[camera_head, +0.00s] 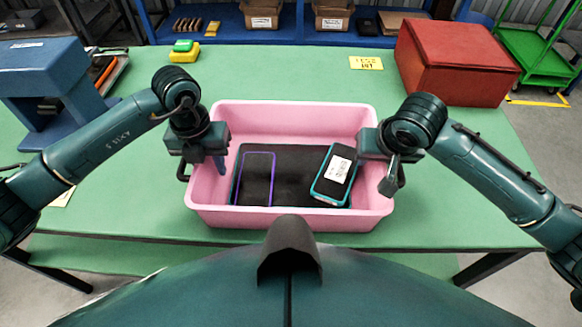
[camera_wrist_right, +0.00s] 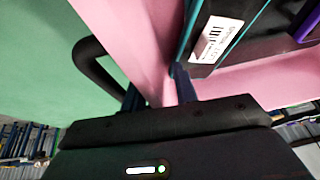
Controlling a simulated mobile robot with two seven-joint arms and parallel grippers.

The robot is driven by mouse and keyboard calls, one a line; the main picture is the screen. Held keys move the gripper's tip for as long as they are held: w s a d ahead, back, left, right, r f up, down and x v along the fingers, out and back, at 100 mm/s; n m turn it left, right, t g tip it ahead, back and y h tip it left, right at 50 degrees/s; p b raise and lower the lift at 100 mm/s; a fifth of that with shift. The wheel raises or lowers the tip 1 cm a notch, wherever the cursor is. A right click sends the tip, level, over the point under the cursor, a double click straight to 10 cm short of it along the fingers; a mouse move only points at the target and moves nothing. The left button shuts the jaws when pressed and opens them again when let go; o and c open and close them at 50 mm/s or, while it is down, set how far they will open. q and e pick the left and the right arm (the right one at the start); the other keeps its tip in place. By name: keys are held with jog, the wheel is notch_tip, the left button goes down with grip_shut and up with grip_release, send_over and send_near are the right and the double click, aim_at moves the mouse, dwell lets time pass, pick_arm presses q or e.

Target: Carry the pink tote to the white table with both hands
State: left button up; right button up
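The pink tote (camera_head: 293,112) stands on a green table, with black handles on its side walls. It also shows in the right wrist view (camera_wrist_right: 122,32). My left gripper (camera_head: 207,163) is at the tote's left wall, with a blue finger inside; its outer finger is hidden, so its grip is unclear. My right gripper (camera_head: 383,165) is at the right wall. In the right wrist view its two fingers (camera_wrist_right: 160,93) straddle the pink wall beside the black handle and appear closed on it. No white table is in view.
In the tote lie a dark flat item, a purple-edged frame (camera_head: 257,180) and a teal-edged device (camera_head: 334,175) with a white label. A red box (camera_head: 455,65), a blue stand (camera_head: 45,85) and yellow-green blocks (camera_head: 185,50) are on the green table (camera_head: 300,75). A green cart (camera_head: 535,55) stands behind.

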pick_arm(q)
jog(key=shift+c, duration=0.2)
pick_arm(e)
jog(key=shift+c, duration=0.2)
pick_arm(q)
grip_shut()
pick_arm(e)
grip_shut()
